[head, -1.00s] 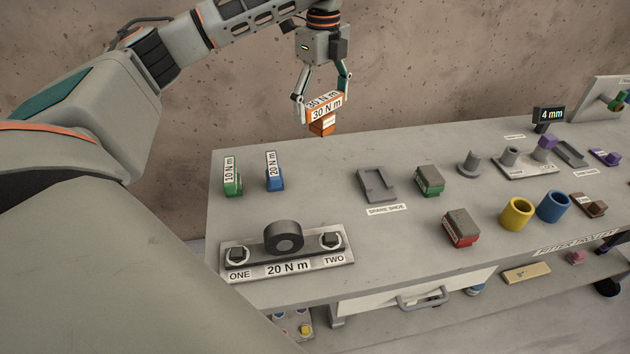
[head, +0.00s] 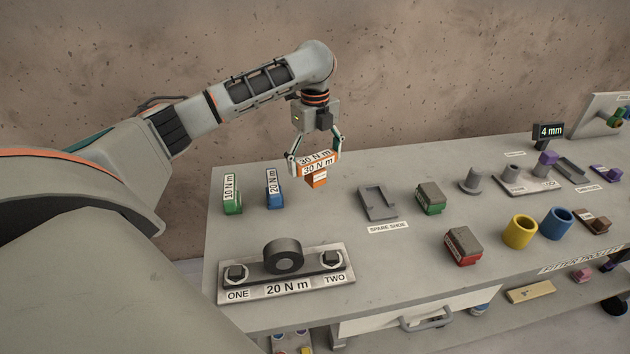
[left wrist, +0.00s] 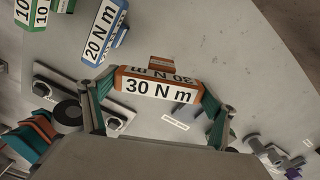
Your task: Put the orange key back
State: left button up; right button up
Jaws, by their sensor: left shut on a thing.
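The orange key (head: 316,179), labelled 30 N m, is held in my left gripper (head: 315,158) at the back of the bench, right of the blue 20 N m key (head: 274,188). The left wrist view also shows the orange key (left wrist: 158,86) between the two fingers of the left gripper (left wrist: 160,95). Whether its foot touches the bench top is hard to tell. The green 10 N m key (head: 232,194) and the blue key stand in a row to its left. My right gripper is in neither view.
A plate with two bolts (head: 287,275) marked ONE, TWO and 20 N m lies in front. A grey spare shoe tray (head: 377,204) is to the right. Green and red blocks, a yellow ring (head: 519,232) and a blue ring (head: 557,224) stand farther right. The bench between keys and plate is clear.

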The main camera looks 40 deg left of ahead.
aim_at(315, 178)
pick_arm(q)
notch_tip(315, 178, down, 2)
notch_tip(315, 178, down, 4)
jog(key=shift+r+b, duration=0.25)
jog(key=shift+b, duration=0.35)
jog(key=shift+f, duration=0.25)
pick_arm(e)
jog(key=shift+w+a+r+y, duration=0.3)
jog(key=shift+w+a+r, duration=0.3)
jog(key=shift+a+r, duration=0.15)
